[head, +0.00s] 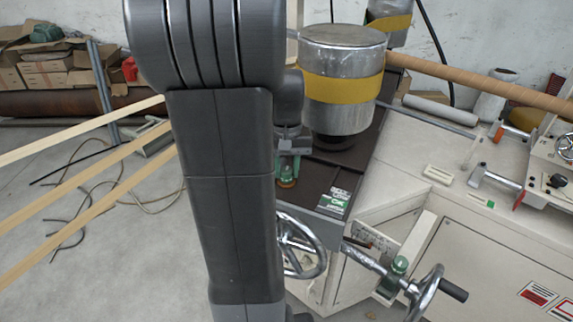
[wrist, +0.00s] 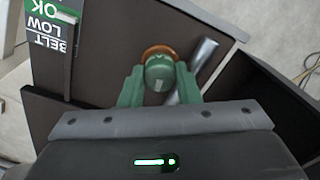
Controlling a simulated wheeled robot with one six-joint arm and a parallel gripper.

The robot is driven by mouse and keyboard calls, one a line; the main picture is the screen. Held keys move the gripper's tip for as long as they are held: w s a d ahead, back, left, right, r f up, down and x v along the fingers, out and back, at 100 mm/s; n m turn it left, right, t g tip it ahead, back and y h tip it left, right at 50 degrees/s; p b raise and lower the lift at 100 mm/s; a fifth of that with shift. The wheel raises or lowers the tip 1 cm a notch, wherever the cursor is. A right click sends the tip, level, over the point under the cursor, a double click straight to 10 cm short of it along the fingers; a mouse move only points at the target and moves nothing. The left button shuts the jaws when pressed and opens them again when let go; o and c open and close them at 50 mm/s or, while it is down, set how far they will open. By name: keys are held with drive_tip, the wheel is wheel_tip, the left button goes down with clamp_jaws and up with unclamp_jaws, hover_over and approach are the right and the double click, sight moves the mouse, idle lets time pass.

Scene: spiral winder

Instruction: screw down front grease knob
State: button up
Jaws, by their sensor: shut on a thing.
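The grease knob (wrist: 160,72) is a green domed cap with a pale mark on top, over an amber-orange base. In the head view the grease knob (head: 286,182) shows low beside my arm, at the near edge of the dark machine top. My gripper (wrist: 159,86) has green fingers, one on each side of the knob, and is shut on it. In the head view my gripper (head: 289,160) points down over the knob, partly hidden by my arm. The knob's thread and seat are hidden, so I cannot tell how far down it sits.
A green-and-white belt label (head: 335,203) lies right of the knob. A metal drum with a yellow band (head: 341,85) stands close behind. Handwheels (head: 301,246) and another green knob (head: 399,265) are in front. Wooden strips (head: 95,160) cross at left.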

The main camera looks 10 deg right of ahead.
sight(286, 170)
drive_tip(key=shift+n, duration=0.3)
drive_tip(key=o, duration=1)
drive_tip(key=shift+c, duration=0.2)
drive_tip(key=shift+r, duration=0.15)
wheel_tip(286, 170, up, 14)
drive_tip(key=p, duration=0.1)
drive_tip(key=shift+f, duration=0.2)
drive_tip(key=shift+f, duration=0.1)
wheel_tip(286, 170, down, 14)
drive_tip(key=shift+f+b, duration=0.1)
drive_tip(key=shift+b, duration=0.45)
drive_tip(key=shift+r+m, duration=0.25)
drive_tip(key=shift+m, duration=0.45)
